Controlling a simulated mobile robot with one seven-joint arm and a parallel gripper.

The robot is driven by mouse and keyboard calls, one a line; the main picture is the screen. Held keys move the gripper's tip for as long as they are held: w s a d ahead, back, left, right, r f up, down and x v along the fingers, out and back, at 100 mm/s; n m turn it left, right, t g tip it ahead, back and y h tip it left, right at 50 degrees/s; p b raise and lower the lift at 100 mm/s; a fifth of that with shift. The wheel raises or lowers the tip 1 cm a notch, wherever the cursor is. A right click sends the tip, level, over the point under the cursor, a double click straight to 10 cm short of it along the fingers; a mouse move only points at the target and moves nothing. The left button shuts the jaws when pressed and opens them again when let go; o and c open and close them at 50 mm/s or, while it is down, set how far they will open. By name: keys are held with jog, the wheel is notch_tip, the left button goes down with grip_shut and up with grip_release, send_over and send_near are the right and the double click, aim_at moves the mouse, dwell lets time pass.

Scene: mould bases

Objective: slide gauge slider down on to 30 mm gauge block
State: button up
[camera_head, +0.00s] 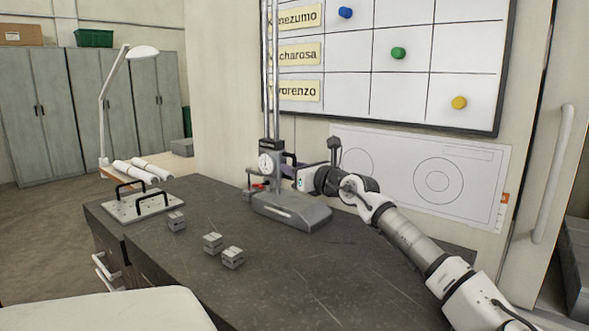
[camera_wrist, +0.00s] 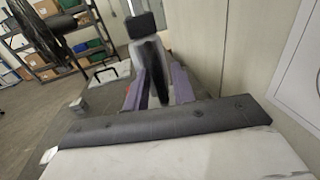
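The gauge stand has a flat grey base (camera_head: 292,211) and a tall upright column (camera_head: 272,100) on the bench. Its slider (camera_head: 268,160), with a round white dial, sits low on the column, a short way above the base. A black handle (camera_head: 290,157) sticks out on its right. My gripper (camera_head: 299,174) is at the slider's right side, close to the handle. In the wrist view, its purple fingers (camera_wrist: 158,88) stand apart around a grey, black-topped part (camera_wrist: 150,55). I cannot tell whether they press on it. Three small grey blocks (camera_head: 177,221) (camera_head: 213,243) (camera_head: 233,258) stand on the bench; their sizes are unreadable.
The dark bench top (camera_head: 290,275) is clear in front of the stand. A light plate with black handles (camera_head: 137,206) lies at the bench's left end. A wall with a whiteboard (camera_head: 400,60) and a drawing (camera_head: 425,175) rises close behind my arm.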

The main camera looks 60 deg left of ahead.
jog(key=shift+d, duration=0.1)
jog(key=w+d+b, duration=0.1)
jog(key=d+b, duration=0.3)
jog(key=d, duration=0.9)
jog(key=shift+w+d, duration=0.2)
jog(key=shift+d, duration=0.1)
dwell(0.4)
